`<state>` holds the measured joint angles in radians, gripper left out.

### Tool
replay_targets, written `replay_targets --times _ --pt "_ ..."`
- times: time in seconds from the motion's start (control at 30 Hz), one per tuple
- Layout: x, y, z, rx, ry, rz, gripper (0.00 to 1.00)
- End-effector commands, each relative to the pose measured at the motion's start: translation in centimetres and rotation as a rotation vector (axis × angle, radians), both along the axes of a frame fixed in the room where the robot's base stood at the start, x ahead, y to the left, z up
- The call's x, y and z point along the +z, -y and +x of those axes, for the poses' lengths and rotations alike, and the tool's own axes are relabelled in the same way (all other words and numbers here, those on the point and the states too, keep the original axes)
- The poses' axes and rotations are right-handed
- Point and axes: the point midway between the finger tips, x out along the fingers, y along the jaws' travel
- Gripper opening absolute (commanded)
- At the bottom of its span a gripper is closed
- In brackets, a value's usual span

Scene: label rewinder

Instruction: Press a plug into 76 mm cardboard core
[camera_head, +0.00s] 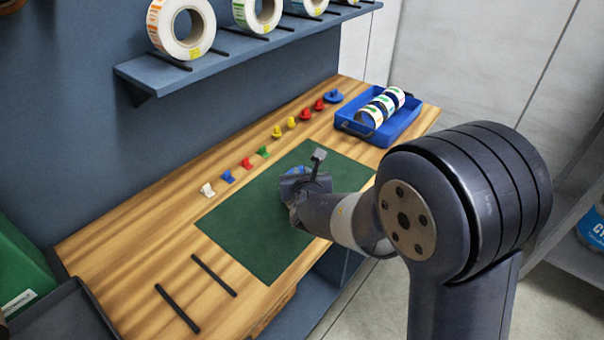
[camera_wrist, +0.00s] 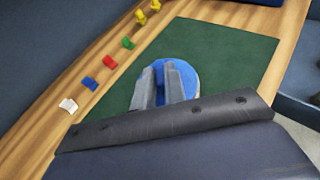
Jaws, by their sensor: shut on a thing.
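My gripper (camera_wrist: 161,76) is shut on a blue round plug (camera_wrist: 188,76) over the green mat (camera_wrist: 228,50). The plug's disc shows around and beyond the fingers in the wrist view. A thin pale tan edge (camera_wrist: 198,91) shows beside the plug's right side, perhaps the rim of the cardboard core; most of it is hidden by the fingers and plug. I cannot tell how the plug sits in it. In the head view my gripper (camera_head: 300,186) is over the middle of the mat (camera_head: 250,225), with a bit of blue beside it.
A blue tray (camera_head: 405,122) holds label rolls (camera_head: 371,115). Two black bars (camera_head: 214,275) lie at front left. A shelf (camera_head: 225,62) with rolls overhangs the back.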

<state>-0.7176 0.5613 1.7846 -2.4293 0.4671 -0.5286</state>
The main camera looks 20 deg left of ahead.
Motion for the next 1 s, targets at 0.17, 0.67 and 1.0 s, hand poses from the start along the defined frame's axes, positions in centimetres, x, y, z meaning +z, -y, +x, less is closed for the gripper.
replay_targets --times 0.17,0.67,1.0 --pt "0.07 0.00 0.01 0.000 0.001 0.000 0.00" --pt "-0.23 0.00 0.01 0.000 0.001 0.000 0.00" --pt "-0.49 0.00 0.00 0.000 0.000 0.000 0.00"
